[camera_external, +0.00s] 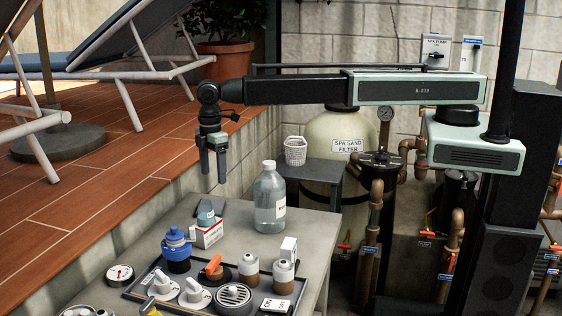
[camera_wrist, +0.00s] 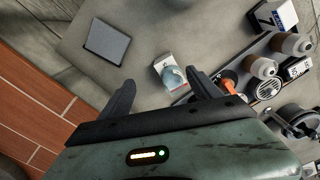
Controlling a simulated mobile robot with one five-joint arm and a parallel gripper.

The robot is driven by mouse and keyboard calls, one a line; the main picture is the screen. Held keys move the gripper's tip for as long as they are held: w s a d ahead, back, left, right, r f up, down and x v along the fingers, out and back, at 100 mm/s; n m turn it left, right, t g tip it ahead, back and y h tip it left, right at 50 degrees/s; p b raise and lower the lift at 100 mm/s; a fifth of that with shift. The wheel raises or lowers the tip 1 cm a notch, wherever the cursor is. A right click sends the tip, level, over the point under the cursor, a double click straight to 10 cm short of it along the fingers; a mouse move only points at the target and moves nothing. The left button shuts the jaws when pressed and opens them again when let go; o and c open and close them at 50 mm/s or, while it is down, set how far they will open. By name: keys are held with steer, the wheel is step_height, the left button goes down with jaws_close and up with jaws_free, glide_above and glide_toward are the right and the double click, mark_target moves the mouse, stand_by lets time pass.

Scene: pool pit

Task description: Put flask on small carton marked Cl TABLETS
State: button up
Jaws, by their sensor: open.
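The flask (camera_external: 205,213) is a small bluish, see-through vessel. It appears upright on top of a small white carton with red markings (camera_external: 207,234) on the table; the carton's lettering is too small to read. In the wrist view the flask (camera_wrist: 175,77) overlaps the lower part of the carton (camera_wrist: 163,62). My gripper (camera_external: 215,180) points down above the table, higher than the flask and apart from it. In the wrist view my gripper (camera_wrist: 162,92) has its fingers spread wide, with the flask showing between them and nothing held.
A large clear bottle (camera_external: 270,205) stands right of the carton. A blue-capped container (camera_external: 177,250) stands in front.

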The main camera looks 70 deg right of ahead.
steer(key=s+d+m, duration=0.4)
steer(key=s+d, duration=0.2)
steer(key=d, duration=0.5)
steer(key=s+d+m, duration=0.4)
steer(key=s+d, duration=0.3)
steer(key=d, duration=0.4)
steer(key=s+d+m, duration=0.4)
steer(key=s+d, duration=0.2)
steer(key=d, duration=0.5)
steer(key=shift+s+d, duration=0.25)
steer(key=shift+s, duration=0.05)
